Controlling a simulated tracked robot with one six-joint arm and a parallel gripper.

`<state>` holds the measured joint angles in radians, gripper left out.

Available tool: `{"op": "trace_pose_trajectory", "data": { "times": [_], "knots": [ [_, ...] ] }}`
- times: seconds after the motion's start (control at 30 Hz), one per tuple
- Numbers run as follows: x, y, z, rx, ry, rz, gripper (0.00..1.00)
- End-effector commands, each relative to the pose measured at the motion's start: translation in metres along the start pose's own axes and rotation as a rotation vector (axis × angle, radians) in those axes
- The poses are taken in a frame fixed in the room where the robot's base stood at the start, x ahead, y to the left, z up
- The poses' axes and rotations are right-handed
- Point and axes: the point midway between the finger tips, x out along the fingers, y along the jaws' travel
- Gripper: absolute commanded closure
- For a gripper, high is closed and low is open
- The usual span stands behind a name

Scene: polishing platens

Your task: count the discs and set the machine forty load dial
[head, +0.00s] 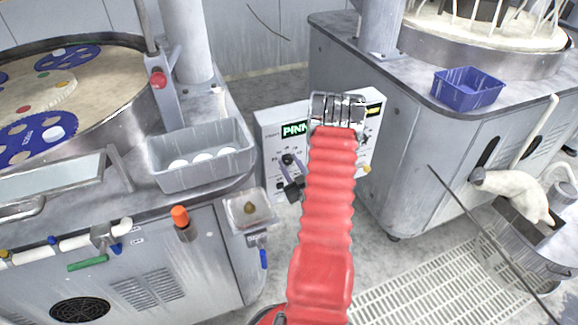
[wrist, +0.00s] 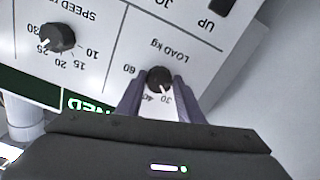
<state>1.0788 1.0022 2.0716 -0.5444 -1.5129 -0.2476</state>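The load dial (wrist: 158,79), a dark round knob marked "LOAD kg", shows upside down in the wrist view. Its white pointer mark points toward the 30 label. My gripper (wrist: 159,84) is open with its purple fingers on either side of this knob; I cannot tell whether they touch it. In the head view, the white control panel (head: 270,127) stands between two machines, partly hidden by my red-sleeved arm. A grey tray (head: 206,173) on the left machine holds three visible white discs (head: 203,158); its near wall may hide others.
The speed dial (wrist: 57,38) is left of the load dial in the wrist view, with a black button (wrist: 214,8) at upper right. A blue bin (head: 468,89) sits on the right machine. Blue carriers (head: 30,138) lie on the left platen. A bucket (head: 520,240) stands at right.

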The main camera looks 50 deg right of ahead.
Motion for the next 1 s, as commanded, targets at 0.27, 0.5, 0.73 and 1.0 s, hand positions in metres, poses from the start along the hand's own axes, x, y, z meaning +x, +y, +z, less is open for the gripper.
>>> {"op": "trace_pose_trajectory", "data": {
  "times": [0.27,0.5,0.73,1.0],
  "knots": [
    [-0.0001,-0.0013,-0.0001,0.000,0.000,-0.003,0.87],
    [-0.0003,-0.0021,0.0000,0.024,0.000,-0.005,0.90],
    [-0.0003,-0.0027,0.0000,0.133,0.000,-0.006,0.90],
    [-0.0004,-0.0033,0.0001,0.176,-0.001,-0.008,0.90]
  ]
}}
